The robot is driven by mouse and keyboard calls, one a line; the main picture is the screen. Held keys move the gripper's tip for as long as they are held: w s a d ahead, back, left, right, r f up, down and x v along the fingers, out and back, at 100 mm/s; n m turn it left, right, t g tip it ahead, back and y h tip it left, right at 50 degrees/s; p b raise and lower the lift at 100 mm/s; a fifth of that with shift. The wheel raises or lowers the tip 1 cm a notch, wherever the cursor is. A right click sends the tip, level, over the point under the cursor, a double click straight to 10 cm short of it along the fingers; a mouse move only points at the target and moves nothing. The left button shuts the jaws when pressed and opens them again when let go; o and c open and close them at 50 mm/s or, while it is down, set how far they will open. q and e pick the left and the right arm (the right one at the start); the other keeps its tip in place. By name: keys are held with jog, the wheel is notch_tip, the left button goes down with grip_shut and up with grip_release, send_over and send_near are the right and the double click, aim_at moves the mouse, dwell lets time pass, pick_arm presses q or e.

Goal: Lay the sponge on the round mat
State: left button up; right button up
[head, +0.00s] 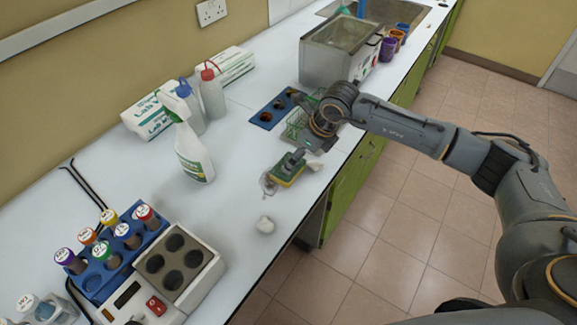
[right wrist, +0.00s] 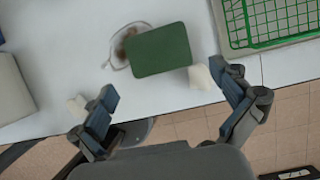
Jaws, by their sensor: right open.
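A sponge (head: 285,176), green on top with a yellow side, lies on the white bench near its front edge. It also shows in the right wrist view (right wrist: 160,48) as a green rectangle. It partly covers a brownish smear with a pale outline (right wrist: 122,45). My right gripper (right wrist: 168,98) is open, its two fingers apart, with the sponge ahead of the gap between them. In the head view the gripper (head: 304,154) is right at the sponge; I cannot tell whether it touches. I cannot make out a round mat. My left gripper is not in view.
A tube rack and heating block (head: 180,265) stand at the front left.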

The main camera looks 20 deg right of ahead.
jog(key=shift+x, duration=0.85)
jog(key=p+x, duration=0.2)
jog(key=x, duration=0.2)
jog(key=shift+a+f+p, duration=0.1)
jog(key=shift+f+p, duration=0.2)
jog(key=shift+w+f, duration=0.15)
jog(key=shift+f, duration=0.2)
jog(key=shift+c, duration=0.2)
jog(key=c, duration=0.4)
jog(key=shift+r, duration=0.1)
jog(key=shift+c, duration=0.4)
